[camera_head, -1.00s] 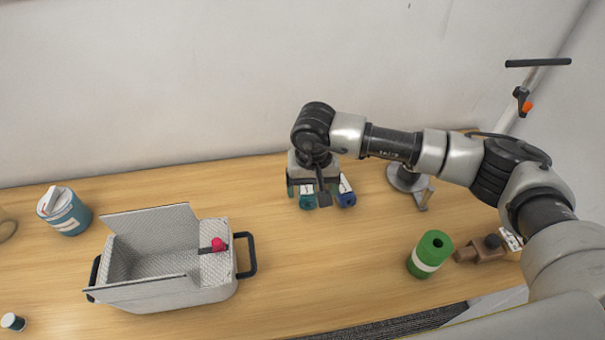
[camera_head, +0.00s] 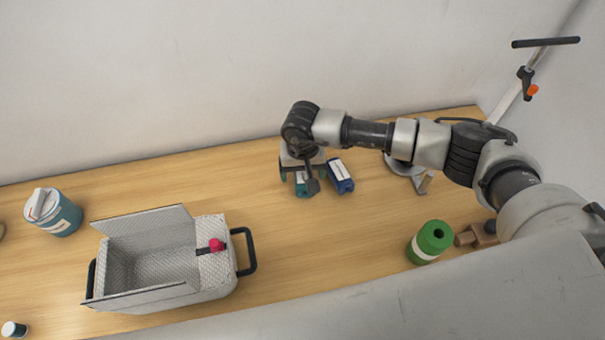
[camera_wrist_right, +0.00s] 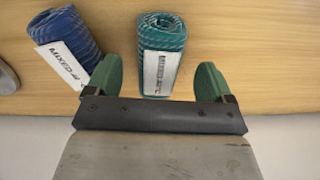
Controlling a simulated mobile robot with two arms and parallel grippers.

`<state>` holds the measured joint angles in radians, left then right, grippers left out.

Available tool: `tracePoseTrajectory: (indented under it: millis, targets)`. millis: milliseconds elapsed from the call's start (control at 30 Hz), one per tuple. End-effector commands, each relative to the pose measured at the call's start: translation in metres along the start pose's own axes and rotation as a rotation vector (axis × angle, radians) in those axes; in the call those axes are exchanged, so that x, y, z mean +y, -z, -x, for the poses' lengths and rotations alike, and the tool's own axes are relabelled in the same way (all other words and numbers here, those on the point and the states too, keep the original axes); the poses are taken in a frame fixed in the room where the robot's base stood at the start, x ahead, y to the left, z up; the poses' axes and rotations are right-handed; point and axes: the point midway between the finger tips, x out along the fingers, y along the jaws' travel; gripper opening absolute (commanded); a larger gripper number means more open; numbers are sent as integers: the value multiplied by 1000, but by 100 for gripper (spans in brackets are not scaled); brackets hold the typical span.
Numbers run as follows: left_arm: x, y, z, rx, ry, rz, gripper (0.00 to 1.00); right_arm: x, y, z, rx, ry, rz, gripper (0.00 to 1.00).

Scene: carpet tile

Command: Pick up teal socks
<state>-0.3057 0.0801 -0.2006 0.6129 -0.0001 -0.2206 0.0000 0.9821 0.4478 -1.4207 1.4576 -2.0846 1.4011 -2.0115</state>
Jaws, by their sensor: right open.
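The teal socks (camera_wrist_right: 160,55) are a rolled bundle with a white label, lying on the wooden table. In the head view the teal socks (camera_head: 302,189) are partly hidden beneath my right gripper (camera_head: 301,180). In the right wrist view my right gripper (camera_wrist_right: 158,85) is open, with its green fingers apart. The teal roll lies just beyond and between the fingertips, and nothing is held. My left gripper is not in view.
A blue sock roll (camera_wrist_right: 65,45) lies close beside the teal one; it also shows in the head view (camera_head: 341,176). A grey open box (camera_head: 215,270) stands at left, a teal-labelled tub (camera_head: 62,218) beyond it. A green cylinder (camera_head: 430,242) stands at right. The wall is behind.

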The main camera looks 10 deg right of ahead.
Motion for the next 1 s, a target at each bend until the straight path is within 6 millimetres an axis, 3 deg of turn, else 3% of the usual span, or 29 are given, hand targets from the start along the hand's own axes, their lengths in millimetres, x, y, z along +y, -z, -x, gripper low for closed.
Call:
tracePoseTrajectory:
  millis: [200,500,833,1000]
  targets:
    - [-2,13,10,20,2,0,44,0,2,-26,-2,0,-1,83]
    - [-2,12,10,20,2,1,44,1,2,-31,1,0,0,81]
    - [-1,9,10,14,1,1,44,1,2,-31,0,0,-1,31]
    - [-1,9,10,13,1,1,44,1,2,-30,1,0,-1,29]
